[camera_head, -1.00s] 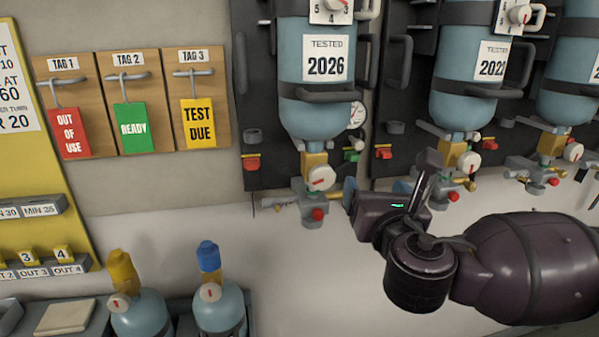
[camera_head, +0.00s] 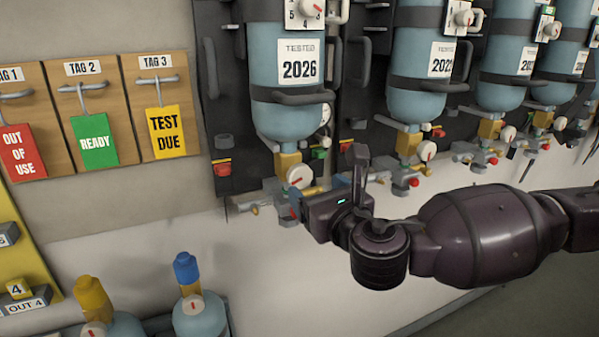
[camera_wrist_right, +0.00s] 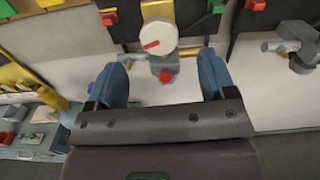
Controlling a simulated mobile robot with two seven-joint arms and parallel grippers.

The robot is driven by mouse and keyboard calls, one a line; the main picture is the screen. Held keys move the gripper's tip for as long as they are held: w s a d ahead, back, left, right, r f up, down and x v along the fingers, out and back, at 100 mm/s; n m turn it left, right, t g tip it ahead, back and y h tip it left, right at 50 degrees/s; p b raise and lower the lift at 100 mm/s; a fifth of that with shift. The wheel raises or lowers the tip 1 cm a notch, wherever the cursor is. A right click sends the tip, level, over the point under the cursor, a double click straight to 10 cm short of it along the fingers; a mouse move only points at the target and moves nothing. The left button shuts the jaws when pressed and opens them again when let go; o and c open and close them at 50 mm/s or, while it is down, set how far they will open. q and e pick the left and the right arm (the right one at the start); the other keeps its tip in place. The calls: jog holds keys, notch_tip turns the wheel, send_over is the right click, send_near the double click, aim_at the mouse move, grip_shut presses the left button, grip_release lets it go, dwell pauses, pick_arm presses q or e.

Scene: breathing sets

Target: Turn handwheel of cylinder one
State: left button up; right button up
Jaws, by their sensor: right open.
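The leftmost blue cylinder (camera_head: 289,90), labelled 2026, hangs valve-down on a dark wall panel. Below its brass neck (camera_head: 287,165) is a white round knob (camera_head: 299,176) with a red mark. In the right wrist view the white knob (camera_wrist_right: 158,38) faces me, with a smaller red knob (camera_wrist_right: 165,76) under it. My right gripper (camera_head: 314,196) is just below and right of the white knob, partly hiding the valve. Its blue fingers are apart and empty in the wrist view (camera_wrist_right: 162,62), spread to either side of the valve. Contact cannot be told. My left gripper is out of view.
More cylinders (camera_head: 420,95) with similar valves hang to the right. A tag board (camera_head: 110,120) is at left. Two small cylinders with yellow (camera_head: 92,298) and blue (camera_head: 187,268) tops stand at lower left.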

aim_at(303, 176)
pick_arm(q)
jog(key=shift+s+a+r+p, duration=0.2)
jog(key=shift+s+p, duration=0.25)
jog(key=shift+p, duration=0.25)
pick_arm(e)
jog(key=x, duration=0.7)
jog(key=shift+w+a, duration=0.1)
jog(key=shift+w, duration=0.15)
jog(key=c, duration=0.9)
jog(key=shift+f+m+b, duration=0.15)
jog(key=shift+m+b, duration=0.45)
jog(key=shift+m, duration=0.4)
jog(key=m, duration=0.2)
jog(key=shift+m+b, duration=0.3)
jog(key=shift+m, duration=0.1)
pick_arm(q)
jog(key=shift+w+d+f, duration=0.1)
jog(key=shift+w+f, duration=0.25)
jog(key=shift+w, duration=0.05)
pick_arm(e)
jog(key=shift+m, duration=1.2)
